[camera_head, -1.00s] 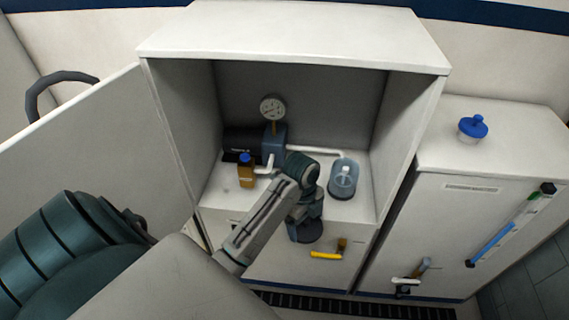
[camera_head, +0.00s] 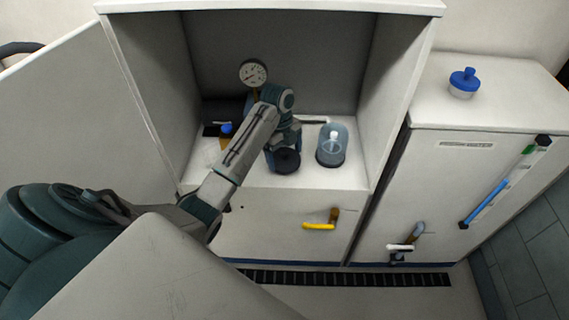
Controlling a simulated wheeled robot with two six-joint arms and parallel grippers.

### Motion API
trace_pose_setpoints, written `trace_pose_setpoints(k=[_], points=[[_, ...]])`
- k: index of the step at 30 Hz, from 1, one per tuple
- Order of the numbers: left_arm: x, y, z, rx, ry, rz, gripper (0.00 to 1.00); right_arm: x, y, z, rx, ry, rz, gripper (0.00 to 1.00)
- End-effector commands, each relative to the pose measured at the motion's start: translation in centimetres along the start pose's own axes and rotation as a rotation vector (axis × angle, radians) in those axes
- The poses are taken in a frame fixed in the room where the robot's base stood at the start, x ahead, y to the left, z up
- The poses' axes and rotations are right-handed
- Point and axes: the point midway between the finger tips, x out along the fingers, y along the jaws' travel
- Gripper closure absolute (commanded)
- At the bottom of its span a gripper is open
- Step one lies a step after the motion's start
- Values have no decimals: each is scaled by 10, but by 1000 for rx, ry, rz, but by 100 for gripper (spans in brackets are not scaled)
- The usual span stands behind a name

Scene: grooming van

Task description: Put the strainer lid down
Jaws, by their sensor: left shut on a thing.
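My left gripper (camera_head: 284,143) reaches into the open cabinet from the front. It is shut on a dark round piece, which looks like the strainer lid (camera_head: 287,162). The lid is near the front of the cabinet floor, and I cannot tell whether it touches the floor. A clear bluish strainer bowl (camera_head: 332,146) with a pale insert stands to its right, apart from it. The pump behind is mostly hidden by my arm; its round dial gauge (camera_head: 253,73) shows above. My right gripper is not in view.
A brown bottle with a blue cap (camera_head: 227,130) stands left of my arm, partly hidden. The cabinet (camera_head: 142,101) walls enclose the space at both sides. A yellow handle (camera_head: 319,226) sticks out below. A blue-topped jar (camera_head: 463,82) stands on the right counter (camera_head: 500,110).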

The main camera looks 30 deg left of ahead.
Motion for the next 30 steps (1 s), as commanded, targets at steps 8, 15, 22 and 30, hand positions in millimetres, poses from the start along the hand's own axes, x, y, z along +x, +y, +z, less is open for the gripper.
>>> trace_pose_setpoints(k=[8,15,22,30], points=[[24,0,5,-1,2,4,32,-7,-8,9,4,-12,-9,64],[35,-1,7,0,-1,0,32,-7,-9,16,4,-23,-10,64],[37,-1,7,0,-1,0,4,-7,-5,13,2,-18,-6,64],[36,-1,7,0,-1,0,0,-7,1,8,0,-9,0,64]])
